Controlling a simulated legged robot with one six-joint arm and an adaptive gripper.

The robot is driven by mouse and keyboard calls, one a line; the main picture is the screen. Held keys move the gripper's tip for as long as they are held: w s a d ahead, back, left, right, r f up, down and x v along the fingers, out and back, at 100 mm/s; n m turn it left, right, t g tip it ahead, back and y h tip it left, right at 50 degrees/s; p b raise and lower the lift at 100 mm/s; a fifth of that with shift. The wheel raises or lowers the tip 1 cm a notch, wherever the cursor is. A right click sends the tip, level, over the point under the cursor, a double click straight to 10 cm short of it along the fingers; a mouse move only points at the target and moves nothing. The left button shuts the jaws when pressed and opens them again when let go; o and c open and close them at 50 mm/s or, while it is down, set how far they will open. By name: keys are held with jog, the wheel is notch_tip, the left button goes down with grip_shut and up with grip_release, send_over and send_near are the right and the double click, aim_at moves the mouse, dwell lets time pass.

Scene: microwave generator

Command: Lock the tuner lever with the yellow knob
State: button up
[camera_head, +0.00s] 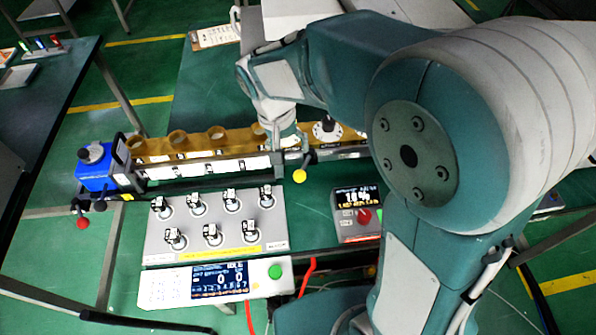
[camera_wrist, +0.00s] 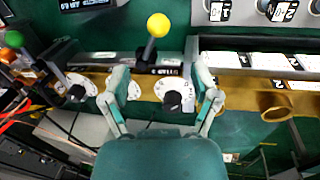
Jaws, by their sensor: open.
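The yellow knob (camera_head: 299,176) sits on the tuner lever at the front of the brass-coloured waveguide (camera_head: 216,141). In the wrist view the yellow knob (camera_wrist: 158,25) stands on a short stem rising from a black base (camera_wrist: 146,66). My gripper (camera_wrist: 160,68) is open and empty. Its two fingers lie left and right of the lever's line, and the knob is beyond the fingertips, apart from them. In the head view my gripper (camera_head: 284,143) is just behind and above the knob, its fingers partly hidden by the wrist.
A red knob (camera_head: 82,223) hangs by the blue box (camera_head: 97,172). A green knob (camera_wrist: 13,39) is at wrist-view left.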

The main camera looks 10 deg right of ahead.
aim_at(298, 172)
jog(key=f, duration=0.3)
jog(key=d+f, duration=0.1)
jog(key=f, duration=0.2)
jog(key=d+f, duration=0.1)
jog(key=f, duration=0.2)
jog(key=shift+s+f, duration=0.1)
jog(key=shift+f, duration=0.3)
grip_shut()
